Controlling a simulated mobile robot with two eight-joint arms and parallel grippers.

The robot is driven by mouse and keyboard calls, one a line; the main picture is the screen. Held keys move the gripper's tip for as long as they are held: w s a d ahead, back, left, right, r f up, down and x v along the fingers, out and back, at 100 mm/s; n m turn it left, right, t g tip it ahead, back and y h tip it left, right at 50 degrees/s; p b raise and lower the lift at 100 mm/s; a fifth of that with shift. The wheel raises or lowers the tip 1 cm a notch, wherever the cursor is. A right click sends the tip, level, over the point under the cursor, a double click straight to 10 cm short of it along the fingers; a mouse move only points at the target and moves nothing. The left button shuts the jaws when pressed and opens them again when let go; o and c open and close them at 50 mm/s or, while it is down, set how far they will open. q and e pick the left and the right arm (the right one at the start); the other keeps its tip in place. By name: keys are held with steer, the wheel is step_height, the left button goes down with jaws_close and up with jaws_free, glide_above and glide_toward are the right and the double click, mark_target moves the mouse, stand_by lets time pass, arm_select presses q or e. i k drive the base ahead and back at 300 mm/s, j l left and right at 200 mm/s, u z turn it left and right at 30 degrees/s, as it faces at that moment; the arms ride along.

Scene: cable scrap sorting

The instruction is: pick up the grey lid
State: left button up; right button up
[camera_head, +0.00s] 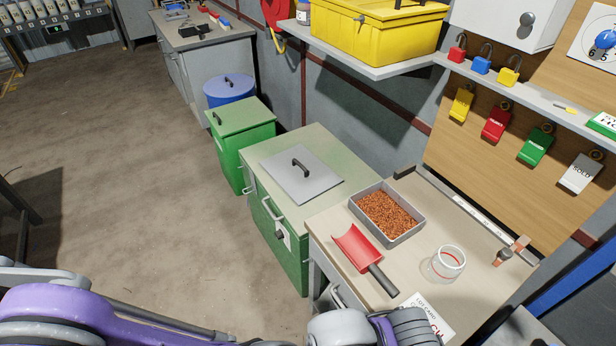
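The grey lid (301,177) is a flat square plate with a dark bar handle (301,167) on top. It lies on the pale green top of a green cabinet (335,150) in the middle of the head view. My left arm comes in along the bottom left and my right arm shows at the bottom centre. Both are well below the lid in the picture and apart from it. Neither gripper's fingertips can be made out.
Right of the lid, a workbench (330,230) bears a tray of copper granules (386,214), a red scoop (357,250), a clear beaker (446,262) and a card (425,315). A green bin (243,150) and a blue drum (229,90) stand behind.

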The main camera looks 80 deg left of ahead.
mark_target(302, 175)
steer(key=u, duration=2.8)
